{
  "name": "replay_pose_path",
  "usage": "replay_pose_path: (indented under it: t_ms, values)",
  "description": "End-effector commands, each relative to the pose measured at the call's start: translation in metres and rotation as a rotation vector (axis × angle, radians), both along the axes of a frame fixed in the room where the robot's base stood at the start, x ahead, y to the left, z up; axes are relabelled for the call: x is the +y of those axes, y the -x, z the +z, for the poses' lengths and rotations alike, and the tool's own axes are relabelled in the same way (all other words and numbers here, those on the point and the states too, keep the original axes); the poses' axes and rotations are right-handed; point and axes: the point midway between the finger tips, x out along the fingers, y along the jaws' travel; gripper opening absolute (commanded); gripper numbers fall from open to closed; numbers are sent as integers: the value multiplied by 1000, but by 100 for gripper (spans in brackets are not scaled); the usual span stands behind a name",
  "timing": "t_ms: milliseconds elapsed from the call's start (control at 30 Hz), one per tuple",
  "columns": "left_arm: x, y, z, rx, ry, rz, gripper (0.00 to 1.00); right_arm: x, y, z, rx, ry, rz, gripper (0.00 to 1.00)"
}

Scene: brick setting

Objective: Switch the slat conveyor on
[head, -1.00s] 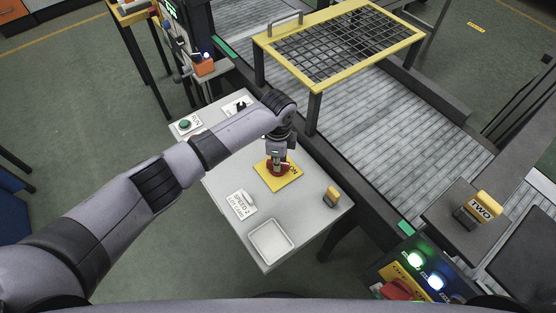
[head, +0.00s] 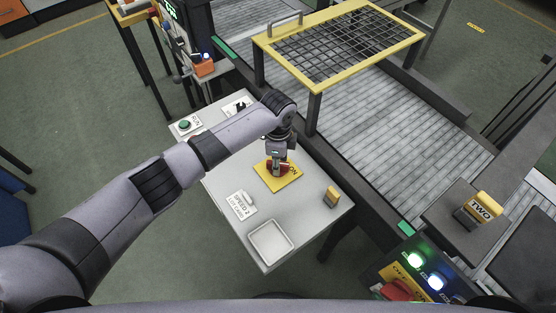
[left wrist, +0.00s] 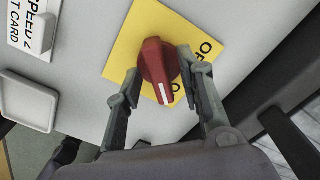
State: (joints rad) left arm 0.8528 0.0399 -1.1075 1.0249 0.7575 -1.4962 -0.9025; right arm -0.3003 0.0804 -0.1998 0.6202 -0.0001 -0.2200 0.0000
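The red rotary knob (left wrist: 158,62) sits on a yellow plate (left wrist: 125,50) with OFF lettering; the other label is partly covered. The knob's white mark points toward the bottom of the left wrist view. My left gripper (left wrist: 160,60) has one finger on each side of the knob, both seeming to touch it. In the head view, my left gripper (head: 276,170) is low over the yellow plate (head: 266,183) and partly hides the knob. The slat conveyor (head: 400,140) runs behind the control table. My right gripper is not in view.
The grey control table (head: 300,215) also carries a SPEED 2 card (head: 241,204), a white tray (head: 270,242), a small yellow block (head: 332,196) and a green button (head: 185,124). A yellow-framed mesh guard (head: 345,45) stands over the conveyor. A lit panel (head: 420,270) is at the lower right.

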Motion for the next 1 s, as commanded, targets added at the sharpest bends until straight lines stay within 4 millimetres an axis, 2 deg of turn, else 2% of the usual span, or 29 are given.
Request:
replay_pose_path:
  t_ms: [133, 267, 500, 700, 833, 1000]
  values:
    - [0, 0, 4, 0, 0, 0, 35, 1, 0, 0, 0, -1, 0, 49]
    - [0, -1, 21, -2, 1, -1, 35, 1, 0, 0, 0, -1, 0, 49]
    - [0, -1, 73, -3, 1, -2, 35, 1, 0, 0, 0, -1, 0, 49]
    - [0, 0, 106, -1, 1, -1, 35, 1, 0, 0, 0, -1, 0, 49]
    - [0, -1, 117, -1, 0, 0, 35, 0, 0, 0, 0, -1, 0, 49]
    - [0, 0, 120, 0, -1, 0, 35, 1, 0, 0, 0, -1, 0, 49]
